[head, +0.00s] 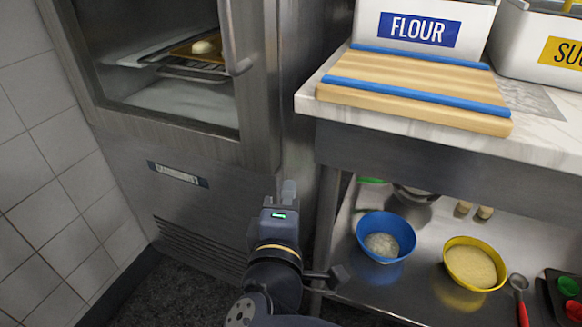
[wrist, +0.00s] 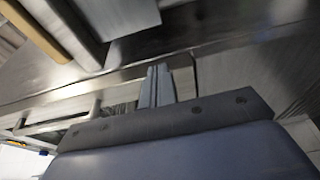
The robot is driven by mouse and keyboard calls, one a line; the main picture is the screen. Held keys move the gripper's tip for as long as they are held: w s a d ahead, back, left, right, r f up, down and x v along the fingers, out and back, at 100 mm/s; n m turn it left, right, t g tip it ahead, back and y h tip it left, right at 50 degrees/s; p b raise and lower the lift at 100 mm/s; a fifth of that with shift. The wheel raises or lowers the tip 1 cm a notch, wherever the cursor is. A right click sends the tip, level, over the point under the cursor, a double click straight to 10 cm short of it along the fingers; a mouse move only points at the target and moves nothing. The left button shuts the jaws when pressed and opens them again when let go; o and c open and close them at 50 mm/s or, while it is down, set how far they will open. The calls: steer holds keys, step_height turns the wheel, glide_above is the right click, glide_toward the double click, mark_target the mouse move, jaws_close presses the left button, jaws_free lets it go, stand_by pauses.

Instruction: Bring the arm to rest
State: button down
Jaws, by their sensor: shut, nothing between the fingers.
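My gripper (head: 288,190) is in the lower middle of the head view, at the end of my dark arm. It is in front of the steel cabinet's lower panel, left of the counter's leg. Its fingers are together with nothing between them. In the wrist view the gripper (wrist: 157,85) shows as two narrow fingers side by side, with blurred steel surfaces beyond. Whether the fingertips touch the cabinet cannot be told.
The steel cabinet (head: 230,190) is open above, with a tray and a pale lump inside. A marble counter (head: 305,95) at right carries a striped board (head: 410,85). Below it, a shelf (head: 345,270) holds a blue bowl (head: 362,225) and yellow bowl (head: 475,284).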

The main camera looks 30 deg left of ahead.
steer(key=d, duration=0.3)
steer(key=shift+s+d, duration=0.15)
